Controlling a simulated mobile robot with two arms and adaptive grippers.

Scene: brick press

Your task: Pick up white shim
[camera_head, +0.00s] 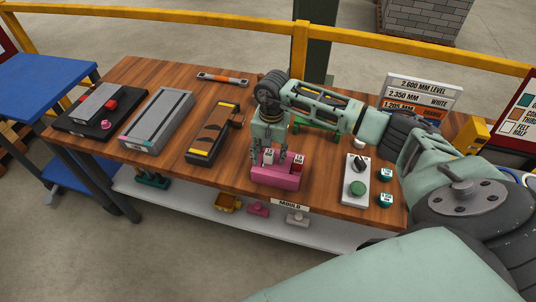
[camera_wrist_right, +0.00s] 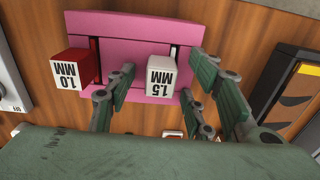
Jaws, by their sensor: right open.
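The white shim (camera_head: 268,156) stands in the pink holder (camera_head: 275,180) on the wooden bench. In the right wrist view the white shim (camera_wrist_right: 160,78) is marked 1.5 MM, in a slot of the pink holder (camera_wrist_right: 128,28). The red shim (camera_head: 298,160), marked 1.0 MM (camera_wrist_right: 74,68), stands in the other slot. My right gripper (camera_head: 267,150) points down over the holder. In the wrist view its open fingers (camera_wrist_right: 163,68) are on either side of the white shim, with gaps visible. My left gripper is not in view.
A label board (camera_head: 420,95) stands behind.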

